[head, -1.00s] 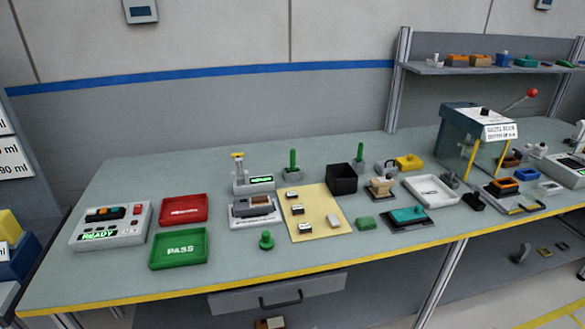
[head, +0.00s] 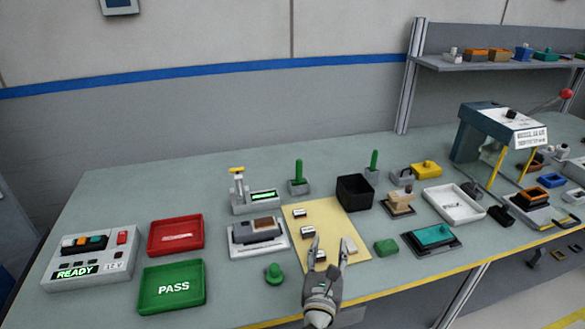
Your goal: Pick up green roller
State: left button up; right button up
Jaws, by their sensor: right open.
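Several green pieces show, and I cannot tell for sure which is the green roller. One upright green rod (head: 298,172) stands in a grey holder (head: 299,188) behind the yellow mat. A second green rod (head: 374,160) stands in a holder behind the black bin. A short green knob-shaped piece (head: 275,273) stands on the bench left of my right gripper. My right gripper (head: 329,247) is open and empty over the front of the yellow mat (head: 327,222), its fingers pointing away from the bench's front edge. My left gripper is out of view.
Small blocks lie on the mat, close to the fingers. Red (head: 176,238) and green (head: 171,287) trays sit left. Some bare bench shows at the back left.

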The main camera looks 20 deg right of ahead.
aim_at(299, 163)
jog(key=i, duration=0.9)
